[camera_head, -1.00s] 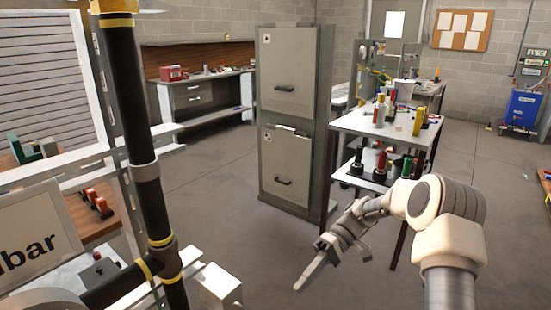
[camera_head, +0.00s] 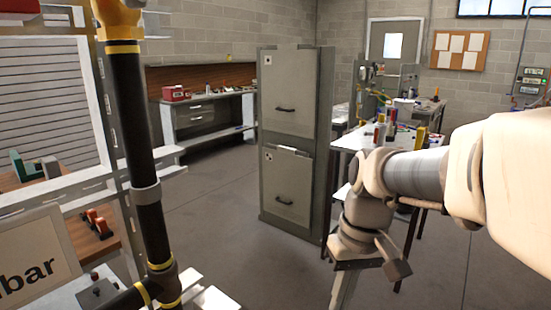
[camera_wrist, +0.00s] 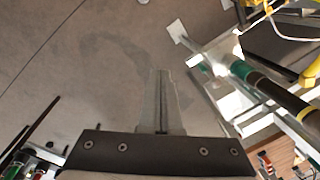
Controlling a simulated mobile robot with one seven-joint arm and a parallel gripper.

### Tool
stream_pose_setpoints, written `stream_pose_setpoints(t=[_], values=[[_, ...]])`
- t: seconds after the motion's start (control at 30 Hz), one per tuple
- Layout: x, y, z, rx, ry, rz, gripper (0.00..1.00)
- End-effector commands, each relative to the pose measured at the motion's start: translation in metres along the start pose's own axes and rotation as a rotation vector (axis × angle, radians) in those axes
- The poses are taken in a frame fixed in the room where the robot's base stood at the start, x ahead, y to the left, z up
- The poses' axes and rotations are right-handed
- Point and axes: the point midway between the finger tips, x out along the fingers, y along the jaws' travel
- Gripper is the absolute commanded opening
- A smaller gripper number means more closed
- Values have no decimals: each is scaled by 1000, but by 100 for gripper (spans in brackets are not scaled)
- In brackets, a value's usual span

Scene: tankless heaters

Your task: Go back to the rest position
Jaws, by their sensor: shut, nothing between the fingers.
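My gripper (camera_wrist: 161,100) is shut and empty; its two fingers lie together over bare grey floor in the wrist view. In the head view my gripper (camera_head: 343,290) points down at the lower middle, in front of the grey cabinet and the white table. My arm reaches in from the right edge and covers part of that table. Nothing is held.
A tall grey cabinet (camera_head: 291,190) stands mid-room. A white table (camera_head: 350,139) with bottles and tools is behind my arm. Black pipe (camera_head: 140,150) with yellow bands stands close on the left. A workbench (camera_head: 205,112) lines the back wall. The floor (camera_head: 215,230) between is clear.

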Motion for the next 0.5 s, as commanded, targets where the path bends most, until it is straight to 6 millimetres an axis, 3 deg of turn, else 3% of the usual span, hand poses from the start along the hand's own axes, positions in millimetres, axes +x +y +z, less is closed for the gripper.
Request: stream_pose_setpoints(t=[0.2,0.5], values=[[-21,2,38,70,185,110,0],[-31,8,79,150,418,179,0]])
